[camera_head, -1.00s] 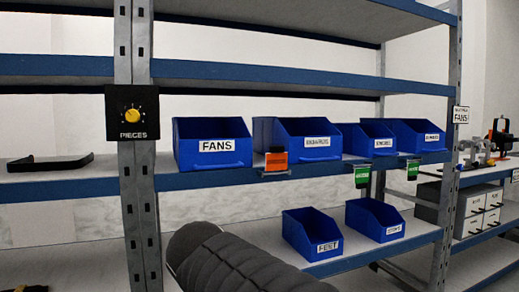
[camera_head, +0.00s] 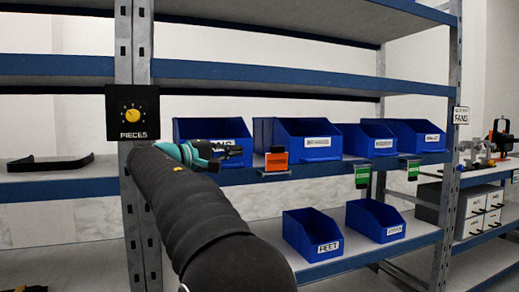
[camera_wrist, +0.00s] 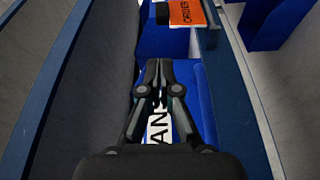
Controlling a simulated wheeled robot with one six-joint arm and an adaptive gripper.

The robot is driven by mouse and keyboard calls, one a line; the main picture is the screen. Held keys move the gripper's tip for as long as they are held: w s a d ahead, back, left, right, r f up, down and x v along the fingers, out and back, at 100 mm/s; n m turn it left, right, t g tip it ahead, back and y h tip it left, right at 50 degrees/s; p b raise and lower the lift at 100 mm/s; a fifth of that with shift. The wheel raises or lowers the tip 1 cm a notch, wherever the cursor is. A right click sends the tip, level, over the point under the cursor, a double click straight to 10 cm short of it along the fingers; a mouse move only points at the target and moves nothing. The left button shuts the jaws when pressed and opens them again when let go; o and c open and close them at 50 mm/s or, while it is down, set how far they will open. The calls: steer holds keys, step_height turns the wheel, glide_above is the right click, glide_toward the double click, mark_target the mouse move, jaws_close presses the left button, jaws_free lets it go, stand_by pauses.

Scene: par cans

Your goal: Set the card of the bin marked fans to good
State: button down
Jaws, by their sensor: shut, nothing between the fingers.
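The blue bin marked FANS (camera_head: 190,127) stands on the middle shelf, its label partly hidden behind my gripper. Its label (camera_wrist: 160,128) shows partly in the wrist view, under the fingers. An orange card (camera_head: 276,161) sits in a holder on the shelf edge, right of the FANS bin. In the wrist view the orange card (camera_wrist: 187,12) is at the top and seems to read ORDER. My gripper (camera_head: 238,151) is shut and empty in front of the FANS bin, left of the card and apart from it. It also shows in the wrist view (camera_wrist: 159,64).
More blue bins (camera_head: 305,139) stand to the right on the same shelf. Green cards (camera_head: 362,175) hang on the shelf edge below them. A lower shelf holds two blue bins (camera_head: 313,239). A shelf post with a yellow dial (camera_head: 132,115) is left of my arm.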

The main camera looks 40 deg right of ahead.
mark_target(277, 158)
steer(key=d, duration=0.6)
steer(key=w+d+p, duration=0.1)
steer(key=d, duration=0.3)
steer(key=shift+r, duration=0.1)
stand_by(0.5)
